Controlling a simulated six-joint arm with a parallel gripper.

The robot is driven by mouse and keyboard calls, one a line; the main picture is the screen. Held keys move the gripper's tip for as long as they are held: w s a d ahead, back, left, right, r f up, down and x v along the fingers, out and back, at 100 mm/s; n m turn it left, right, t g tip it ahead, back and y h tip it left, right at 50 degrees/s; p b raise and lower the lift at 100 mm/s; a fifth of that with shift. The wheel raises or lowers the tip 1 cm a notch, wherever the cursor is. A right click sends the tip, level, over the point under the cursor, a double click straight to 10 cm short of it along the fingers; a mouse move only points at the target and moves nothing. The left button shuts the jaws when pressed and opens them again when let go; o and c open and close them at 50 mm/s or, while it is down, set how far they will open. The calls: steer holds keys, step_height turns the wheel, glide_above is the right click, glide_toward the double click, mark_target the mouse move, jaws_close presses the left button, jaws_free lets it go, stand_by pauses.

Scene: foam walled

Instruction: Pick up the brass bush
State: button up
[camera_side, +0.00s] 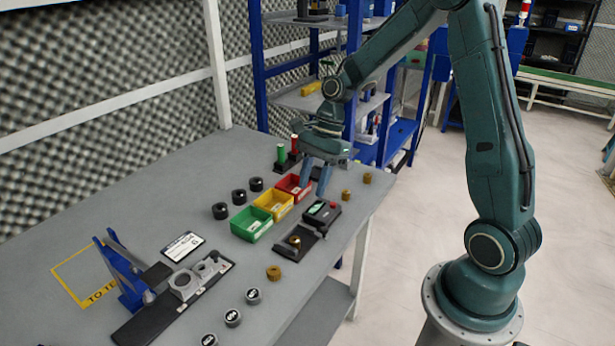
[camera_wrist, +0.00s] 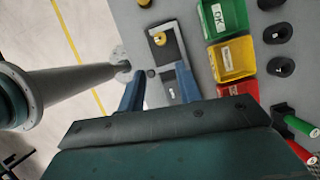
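Several brass-coloured bushes show in the side view. One bush (camera_side: 274,273) stands alone near the table's front edge. Two more, a nearer bush (camera_side: 346,195) and a farther bush (camera_side: 367,178), stand near the table's right edge. Another brass piece (camera_side: 295,241) sits on the black gauge (camera_side: 322,211); it also shows in the wrist view (camera_wrist: 160,39). My gripper (camera_side: 314,190) is above the table by the red bin, left of the two right-edge bushes. Its blue fingers (camera_wrist: 158,90) are apart with nothing seen held between them. I cannot tell its exact height.
Green (camera_side: 251,224), yellow (camera_side: 274,204) and red (camera_side: 293,187) bins stand in a row left of the gauge. Several black rings (camera_side: 220,211) lie beyond them. Red and green cylinders (camera_side: 282,155) stand behind my gripper.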

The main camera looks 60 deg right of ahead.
glide_above(297, 238)
steer(key=d, duration=0.2)
steer(key=shift+s+d+f, duration=0.1)
steer(key=shift+f, duration=1.9)
steer(key=shift+s+d+f, duration=0.1)
steer(key=shift+f, duration=1.9)
steer(key=shift+x, duration=2.55)
steer(key=shift+w, duration=0.1)
jaws_close()
